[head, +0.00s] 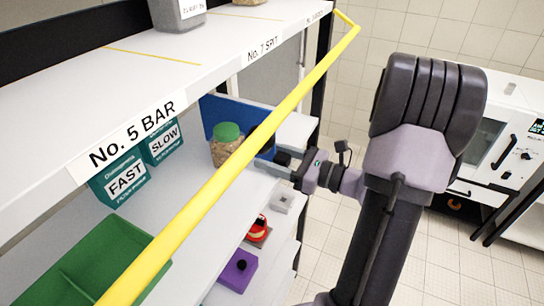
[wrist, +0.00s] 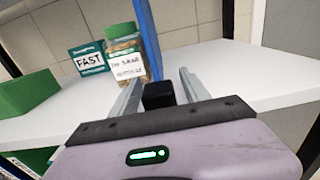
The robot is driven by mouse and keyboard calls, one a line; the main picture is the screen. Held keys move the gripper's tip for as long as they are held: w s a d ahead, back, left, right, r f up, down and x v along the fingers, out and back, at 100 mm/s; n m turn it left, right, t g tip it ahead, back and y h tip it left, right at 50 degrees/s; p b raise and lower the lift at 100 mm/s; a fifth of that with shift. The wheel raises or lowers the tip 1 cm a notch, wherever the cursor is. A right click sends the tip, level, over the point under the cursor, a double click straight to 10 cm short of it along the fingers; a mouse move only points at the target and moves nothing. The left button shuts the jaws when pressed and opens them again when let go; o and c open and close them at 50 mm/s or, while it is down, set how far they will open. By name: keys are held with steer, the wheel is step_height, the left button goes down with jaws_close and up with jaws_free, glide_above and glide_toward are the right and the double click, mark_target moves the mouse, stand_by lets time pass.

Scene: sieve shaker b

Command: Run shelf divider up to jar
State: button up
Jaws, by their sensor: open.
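The blue shelf divider (head: 222,113) stands upright on the middle shelf. In the wrist view its narrow blue edge (wrist: 148,38) rises just beyond my fingers. A black block (wrist: 158,94), seemingly the divider's handle, lies between the fingers. The jar (head: 224,152), with a green lid and tan contents, stands beside the divider. In the wrist view the jar (wrist: 125,62) is left of the blue edge, white label facing me. I cannot tell whether jar and divider touch. My gripper (wrist: 161,77) is open, its fingers either side of the black block; it also shows in the head view (head: 268,160).
A yellow rail (head: 200,200) runs along the shelf front. Teal FAST (head: 122,183) and SLOW (head: 163,142) boxes and a green bin (head: 90,265) stand left of the jar. Bare shelf (wrist: 235,75) lies right of the divider. A lower shelf holds a purple block (head: 238,272).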

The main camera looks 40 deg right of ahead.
stand_by(0.4)
steer(key=p+v, duration=0.1)
steer(key=v, duration=1.6)
steer(key=shift+s+p, duration=0.2)
steer(key=shift+p, duration=0.2)
